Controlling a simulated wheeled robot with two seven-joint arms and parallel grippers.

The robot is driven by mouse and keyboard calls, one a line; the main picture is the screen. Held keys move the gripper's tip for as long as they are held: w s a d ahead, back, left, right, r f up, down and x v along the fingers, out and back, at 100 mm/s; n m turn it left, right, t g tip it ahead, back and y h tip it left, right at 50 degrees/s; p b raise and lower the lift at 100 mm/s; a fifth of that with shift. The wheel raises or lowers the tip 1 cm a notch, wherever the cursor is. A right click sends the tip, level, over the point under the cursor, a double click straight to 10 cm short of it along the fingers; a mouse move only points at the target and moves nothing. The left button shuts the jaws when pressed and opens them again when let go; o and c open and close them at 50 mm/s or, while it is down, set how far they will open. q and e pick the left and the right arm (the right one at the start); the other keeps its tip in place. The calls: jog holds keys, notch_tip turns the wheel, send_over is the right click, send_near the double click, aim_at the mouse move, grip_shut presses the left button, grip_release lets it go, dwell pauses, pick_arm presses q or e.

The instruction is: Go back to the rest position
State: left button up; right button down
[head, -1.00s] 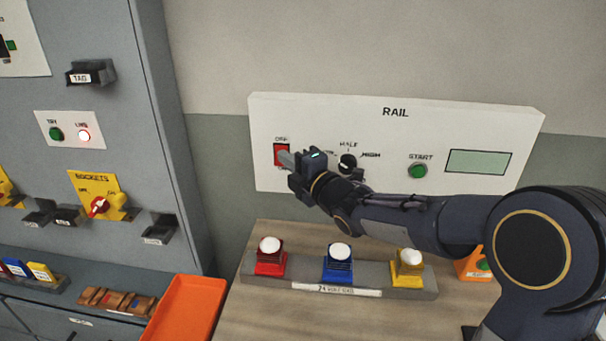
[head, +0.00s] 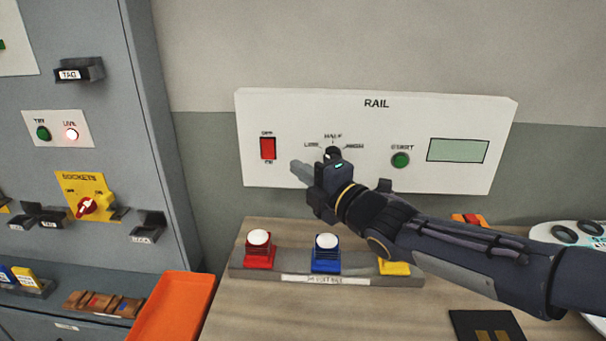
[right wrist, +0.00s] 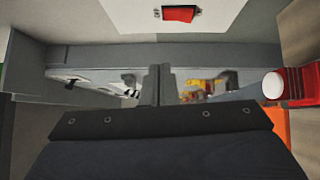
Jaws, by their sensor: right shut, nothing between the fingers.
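My right gripper (head: 300,171) is shut and empty. In the head view it is in front of the white RAIL panel (head: 455,115), below and right of the red OFF/ON switch (head: 267,148), and apart from that switch. My right arm reaches in from the right, above the bench. The gripper partly covers the dial (head: 332,154) marked LOW, HALF and HIGH. In the right wrist view the closed fingers (right wrist: 157,85) show at the centre, with the red switch (right wrist: 179,14) at the top. My left gripper is not in view.
A grey rack with red (head: 259,250), blue (head: 326,254) and yellow (head: 394,267) white-topped blocks stands on the bench below the arm. An orange tray (head: 172,308) lies left of it. A grey cabinet (head: 110,130) stands at the left. A white object (head: 575,236) is at the right.

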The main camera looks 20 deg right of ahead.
jog(key=shift+s, duration=0.1)
dwell(0.3)
jog(key=s+d+f+m+g+h, duration=0.5)
jog(key=s+d+f+m, duration=0.45)
jog(key=m, duration=0.45)
jog(key=s+a+f+m+g, duration=0.2)
jog(key=s+f+m, duration=0.1)
jog(key=s, duration=0.3)
jog(key=s+a+f+m+g+y, duration=0.1)
jog(key=s+a+f+m+g, duration=0.1)
jog(key=s, duration=0.4)
jog(key=s+a+f+m+g+p, duration=0.1)
jog(key=s+a+f+m+g, duration=0.1)
jog(key=s+f+m, duration=0.3)
jog(key=shift+s+a+m+g+y, duration=0.3)
jog(key=shift+s+a+m, duration=0.2)
jog(key=shift+s, duration=0.3)
jog(key=shift+d, duration=0.1)
